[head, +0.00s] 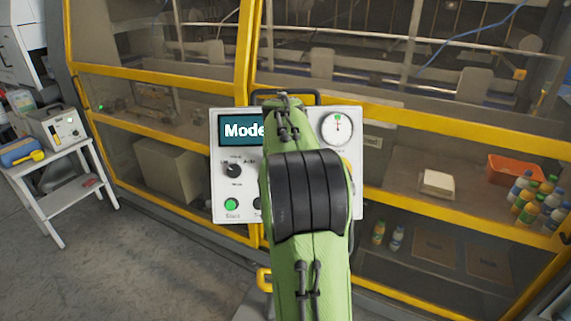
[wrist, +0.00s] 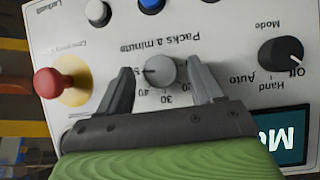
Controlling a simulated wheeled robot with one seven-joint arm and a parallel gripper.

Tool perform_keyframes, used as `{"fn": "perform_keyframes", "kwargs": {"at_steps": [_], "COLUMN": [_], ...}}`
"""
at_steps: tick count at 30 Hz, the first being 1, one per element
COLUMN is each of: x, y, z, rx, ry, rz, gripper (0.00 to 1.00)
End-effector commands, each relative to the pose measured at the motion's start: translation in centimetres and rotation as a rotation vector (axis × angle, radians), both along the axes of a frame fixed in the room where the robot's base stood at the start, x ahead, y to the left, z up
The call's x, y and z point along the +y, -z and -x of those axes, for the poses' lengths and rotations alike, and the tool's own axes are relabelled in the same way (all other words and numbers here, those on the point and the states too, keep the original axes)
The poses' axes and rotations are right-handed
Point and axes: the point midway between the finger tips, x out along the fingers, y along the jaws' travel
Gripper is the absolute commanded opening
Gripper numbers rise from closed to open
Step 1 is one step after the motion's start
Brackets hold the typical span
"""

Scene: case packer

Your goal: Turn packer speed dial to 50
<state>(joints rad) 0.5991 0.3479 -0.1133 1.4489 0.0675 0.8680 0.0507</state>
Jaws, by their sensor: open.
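The packer speed dial (wrist: 163,72) is a small grey round knob under the label "Packs a minute" in the wrist view, which shows the panel upside down. Its pale pointer mark faces left in that view, past the printed 40; I cannot read a number at its tip. My gripper (wrist: 160,73) is open, with one finger on each side of the dial and a small gap showing on both sides. In the head view, my green arm hides the dial and the fingers in front of the white control panel (head: 222,187).
In the wrist view a red emergency stop (wrist: 55,84) stands left of the fingers, and a black mode knob (wrist: 281,55) stands right. White (wrist: 98,12) and blue buttons lie above. The teal display (wrist: 290,135) is at lower right. A gauge (head: 337,128) shows in the head view.

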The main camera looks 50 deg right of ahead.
Motion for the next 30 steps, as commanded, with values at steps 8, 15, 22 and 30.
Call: {"fn": "perform_keyframes", "kwargs": {"at_steps": [8,15,22,30], "x": [1.9,4.4,5.5,5.6], "y": [-4.9,-10.9,-13.8,-13.9], "z": [1.5,3.5,4.6,4.7], "rx": [-0.006,-0.004,-0.001,0.0], "ry": [-0.002,-0.003,0.0,0.0], "rz": [0.004,0.003,0.001,0.0], "gripper": [0.66,0.66,0.66,0.66]}}
